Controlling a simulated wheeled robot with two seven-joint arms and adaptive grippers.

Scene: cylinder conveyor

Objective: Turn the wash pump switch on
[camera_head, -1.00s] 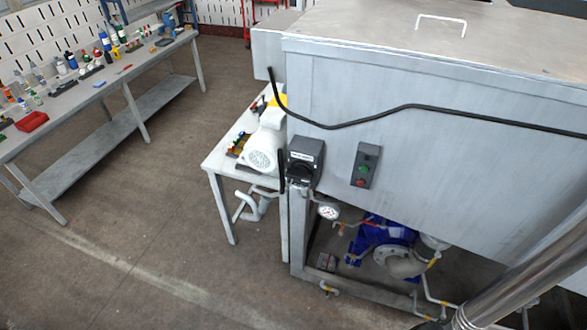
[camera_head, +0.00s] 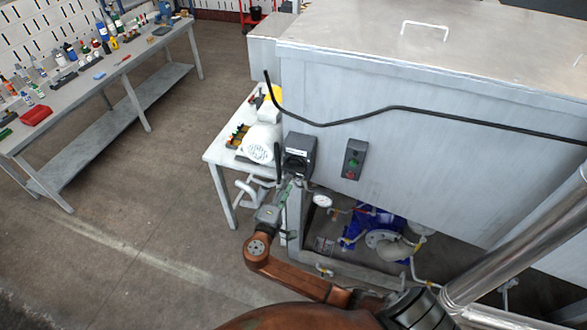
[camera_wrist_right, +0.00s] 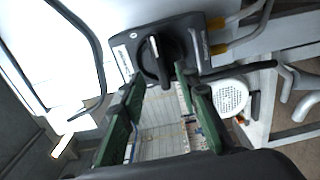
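The switch box (camera_head: 299,155) is a dark box with a rotary knob on the left front corner of the grey machine. In the right wrist view its black round knob (camera_wrist_right: 155,58) with a white pointer mark shows close up. My right gripper (camera_head: 285,188) is just below the box in the head view. In the right wrist view its green fingers (camera_wrist_right: 158,82) are apart, with the lower part of the knob near or between their tips. Contact cannot be told. The box's label is too small to read. My left gripper is not in view.
A smaller box with green and red buttons (camera_head: 354,159) is right of the switch box. A black cable (camera_head: 400,110) runs across the machine. A gauge (camera_head: 322,200) and a blue pump (camera_head: 375,222) sit below. A side table (camera_head: 220,157) stands left; the floor beyond is clear.

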